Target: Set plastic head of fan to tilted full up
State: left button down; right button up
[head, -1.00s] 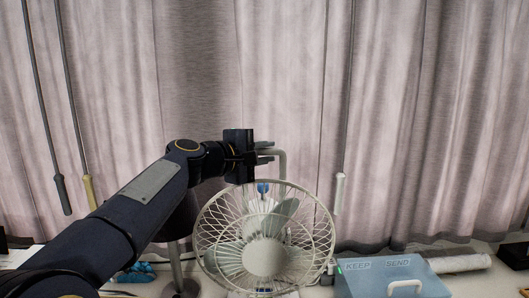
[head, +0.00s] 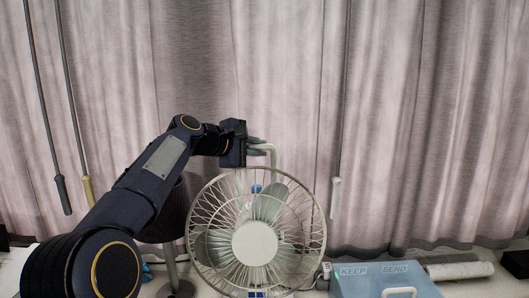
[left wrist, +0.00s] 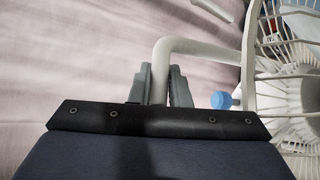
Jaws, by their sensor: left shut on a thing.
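The fan has a pale plastic head (head: 255,243) with a round wire cage, facing me and leaning back somewhat. Its cage also shows at the right of the left wrist view (left wrist: 252,65). A bent pale handle (head: 272,153) rises behind the cage top; it also shows in the left wrist view (left wrist: 195,46). My left gripper (head: 262,147) is shut on this handle, just above the cage. In the left wrist view its fingers (left wrist: 161,72) lie on both sides of the tube. The fan's base is mostly hidden or out of frame. My right gripper is not in view.
A blue box (head: 385,283) marked KEEP and SEND, with a white handle, stands right of the fan. A white roll (head: 458,270) lies behind it. A dark lamp-like shade (head: 172,212) stands left of the fan, partly behind my arm. Curtains (head: 430,120) close off the back.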

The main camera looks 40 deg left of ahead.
pick_arm(q)
jog(key=shift+n+g+h, duration=0.3)
jog(key=shift+n+g, duration=0.4)
jog(key=shift+g, duration=0.2)
jog(key=shift+w+a+f, duration=0.25)
jog(key=shift+w+a, duration=0.35)
jog(key=shift+w, duration=0.15)
jog(key=shift+w+a+f, duration=0.3)
jog(key=shift+w+a, duration=0.35)
jog(key=shift+w, duration=0.05)
jog(key=shift+w+a+f, duration=0.25)
jog(key=shift+w+a, duration=0.35)
jog(key=shift+w, duration=0.15)
jog(key=c, duration=1.4)
grip_release()
jog(key=shift+w, duration=0.1)
jog(key=shift+o, duration=0.2)
jog(key=v, duration=0.8)
jog(key=shift+b, duration=0.35)
